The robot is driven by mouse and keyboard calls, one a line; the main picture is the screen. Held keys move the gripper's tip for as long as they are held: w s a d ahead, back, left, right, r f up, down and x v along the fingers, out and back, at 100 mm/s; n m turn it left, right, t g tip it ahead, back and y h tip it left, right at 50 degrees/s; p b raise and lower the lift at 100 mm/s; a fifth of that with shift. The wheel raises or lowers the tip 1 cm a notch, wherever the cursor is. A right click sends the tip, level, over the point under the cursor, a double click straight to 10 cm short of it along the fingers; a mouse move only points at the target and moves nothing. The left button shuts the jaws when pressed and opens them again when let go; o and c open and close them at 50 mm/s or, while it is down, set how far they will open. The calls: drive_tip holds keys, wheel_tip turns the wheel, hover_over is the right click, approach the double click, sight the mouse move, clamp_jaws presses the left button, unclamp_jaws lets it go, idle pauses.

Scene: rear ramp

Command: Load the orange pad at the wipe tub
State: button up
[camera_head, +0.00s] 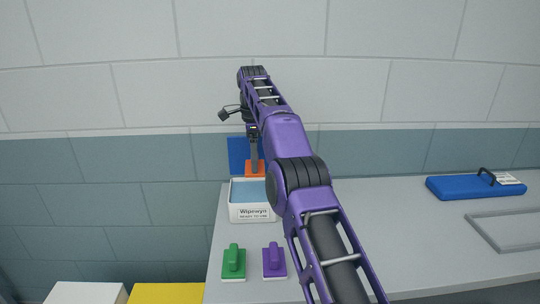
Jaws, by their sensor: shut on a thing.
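My gripper (254,152) points down behind the wipe tub and is shut on the orange pad (249,170). The fingers and the grip on the pad are small and partly hidden. The wipe tub (252,213) is a white box labelled "Wiprwyn" with a light blue inside, standing on the grey counter. The orange pad shows at the tub's far rim. I cannot tell whether it touches the tub or hangs above it. My purple arm covers the tub's right edge.
A green pad (234,263) and a purple pad (274,262), each with an upright handle, stand in front of the tub. A blue panel (237,154) is behind it. A blue handled case (465,188) and a grey frame (488,224) lie at right. White and yellow boxes (165,293) are lower left.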

sight(252, 174)
drive_tip(key=shift+a+f, duration=0.1)
drive_tip(key=shift+a, duration=0.3)
drive_tip(key=shift+f, duration=2.95)
drive_tip(key=shift+f, duration=0.55)
drive_tip(key=shift+w+r, duration=0.1)
drive_tip(key=shift+r, duration=3.4)
drive_tip(key=shift+s+d, duration=0.1)
drive_tip(key=shift+s, duration=0.1)
